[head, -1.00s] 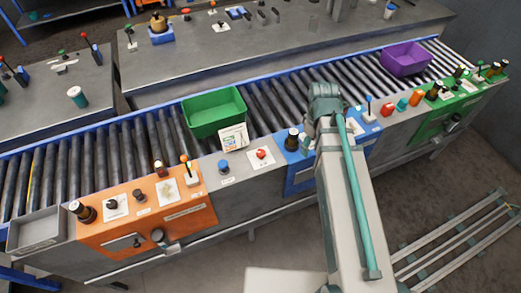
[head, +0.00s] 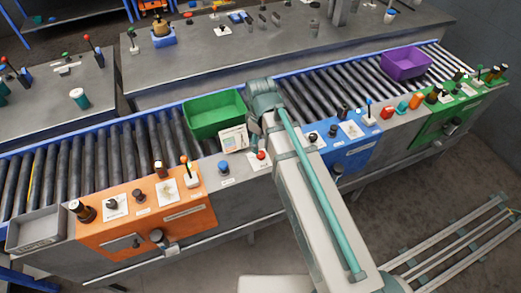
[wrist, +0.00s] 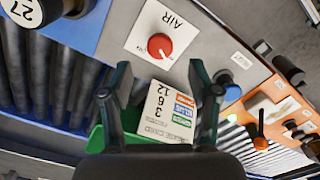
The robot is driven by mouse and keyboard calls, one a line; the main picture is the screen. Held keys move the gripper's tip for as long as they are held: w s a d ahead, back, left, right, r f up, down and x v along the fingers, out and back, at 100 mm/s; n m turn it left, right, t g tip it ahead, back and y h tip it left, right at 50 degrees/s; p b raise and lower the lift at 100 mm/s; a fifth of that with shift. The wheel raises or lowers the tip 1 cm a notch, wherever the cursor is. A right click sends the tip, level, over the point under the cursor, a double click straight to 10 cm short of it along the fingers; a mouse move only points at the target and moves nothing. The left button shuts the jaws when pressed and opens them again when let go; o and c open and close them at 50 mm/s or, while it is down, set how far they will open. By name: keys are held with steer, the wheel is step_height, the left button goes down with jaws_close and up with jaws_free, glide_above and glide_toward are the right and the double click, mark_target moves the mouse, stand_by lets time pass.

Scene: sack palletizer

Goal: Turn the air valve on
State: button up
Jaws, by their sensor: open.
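The air valve is a round red knob (head: 262,155) on a white plate at the conveyor's front edge. In the wrist view the red knob (wrist: 160,46) sits on a plate marked "AIR" (wrist: 172,20), with a pale pointer mark on it. My gripper (wrist: 160,70) is open and empty, its two dark fingers spread apart. The knob shows just beyond the fingertips, roughly centred between them and not gripped.
A white number card (wrist: 168,108) shows between my fingers; it stands by the green bin (head: 214,113). A dark blue knob (head: 224,168) is left of the valve. The blue panel (head: 345,155) with black knobs is to the right, the orange panel (head: 190,222) further left.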

mark_target(261, 154)
steer(key=shift+f+p, duration=0.4)
steer(key=shift+f, duration=2.3)
steer(key=c, duration=1.1)
steer(key=shift+c, duration=0.2)
